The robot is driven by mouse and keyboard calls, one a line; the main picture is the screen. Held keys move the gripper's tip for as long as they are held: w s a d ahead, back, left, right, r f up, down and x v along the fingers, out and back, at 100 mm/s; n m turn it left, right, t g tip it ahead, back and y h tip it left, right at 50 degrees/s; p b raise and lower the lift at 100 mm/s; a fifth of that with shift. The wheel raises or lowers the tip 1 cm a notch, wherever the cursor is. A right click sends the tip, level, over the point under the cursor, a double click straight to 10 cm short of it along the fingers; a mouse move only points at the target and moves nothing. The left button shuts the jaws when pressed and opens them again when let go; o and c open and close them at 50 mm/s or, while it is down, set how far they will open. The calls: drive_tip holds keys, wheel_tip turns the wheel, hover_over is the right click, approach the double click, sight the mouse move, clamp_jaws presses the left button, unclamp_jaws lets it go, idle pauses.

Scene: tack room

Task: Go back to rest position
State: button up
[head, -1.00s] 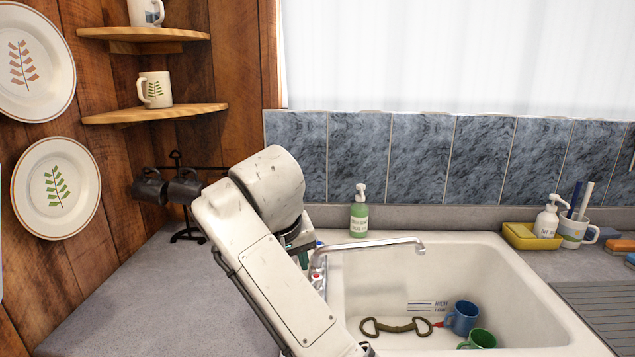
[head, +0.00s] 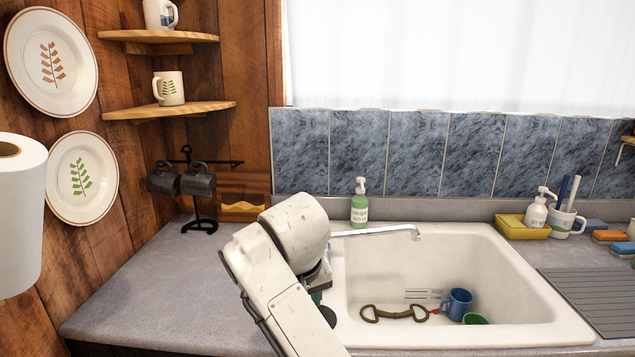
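My arm reaches up from the bottom of the head view and bends over the left rim of the white sink (head: 545,330). My gripper is hidden behind the arm, so its fingers and anything in them do not show. In the sink lie a brown-green bit-shaped piece (head: 394,313) with a ring at each end, a blue mug (head: 458,304) and a green mug (head: 475,319), partly cut off by the front rim. The arm covers part of the faucet (head: 375,232).
A green soap bottle (head: 359,207) stands behind the sink. A yellow tray (head: 518,228), white pump bottle (head: 536,212) and pen-filled mug (head: 562,221) are at right. Dark mugs (head: 197,181) hang on a rack at left. A paper roll (head: 18,215) is near. The left counter (head: 150,285) is clear.

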drive_tip(key=s+d+f+m+g+y, duration=0.1)
drive_tip(key=s+d+f, duration=0.75)
drive_tip(key=f, duration=0.25)
drive_tip(key=s+d+f+m+g, duration=0.1)
drive_tip(key=s+d+f, duration=0.7)
drive_tip(key=s+f, duration=0.25)
drive_tip(key=s+d+f, duration=0.1)
drive_tip(key=s+d, duration=0.3)
drive_tip(key=s, duration=0.3)
drive_tip(key=s+d+f+m, duration=0.1)
drive_tip(key=s+d+f, duration=0.1)
drive_tip(key=s+d, duration=0.3)
drive_tip(key=s+d+f+m+g+h, duration=0.1)
drive_tip(key=s+d, duration=0.3)
drive_tip(key=s, duration=0.6)
drive_tip(key=shift+s+d+f, duration=0.3)
drive_tip(key=shift+s+f, duration=0.05)
drive_tip(key=shift+f, duration=0.3)
